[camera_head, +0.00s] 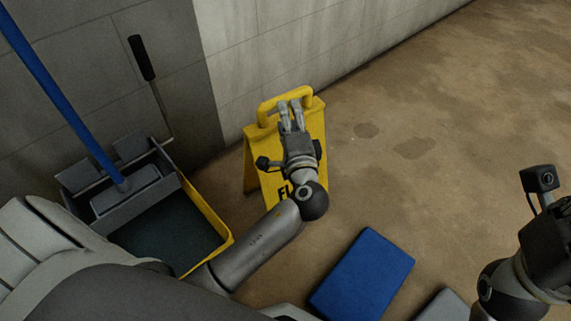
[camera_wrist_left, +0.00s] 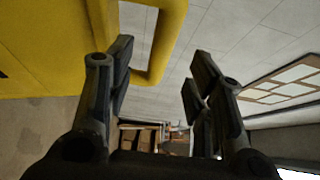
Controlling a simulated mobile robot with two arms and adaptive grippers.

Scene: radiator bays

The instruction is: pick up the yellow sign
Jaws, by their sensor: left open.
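The yellow sign (camera_head: 255,165) stands upright as an A-frame on the floor near the wall, with a loop handle on top. My left gripper (camera_head: 291,104) is open in front of its upper part, with its fingers reaching up toward the handle. In the left wrist view the sign's yellow panel (camera_wrist_left: 40,50) fills the upper left. The handle (camera_wrist_left: 168,35) hangs beyond the open fingers, partly behind the left one, and is not gripped. My arm hides part of the sign's lettering. Only the dark wrist of my right arm shows at the right edge; its fingertips cannot be made out.
A mop bucket (camera_head: 222,226) with a yellow rim and a blue mop handle (camera_head: 60,95) stands left of the sign. A blue flat box (camera_head: 362,275) lies on the floor at the bottom. The tiled wall (camera_head: 270,40) is behind. The floor to the right is clear.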

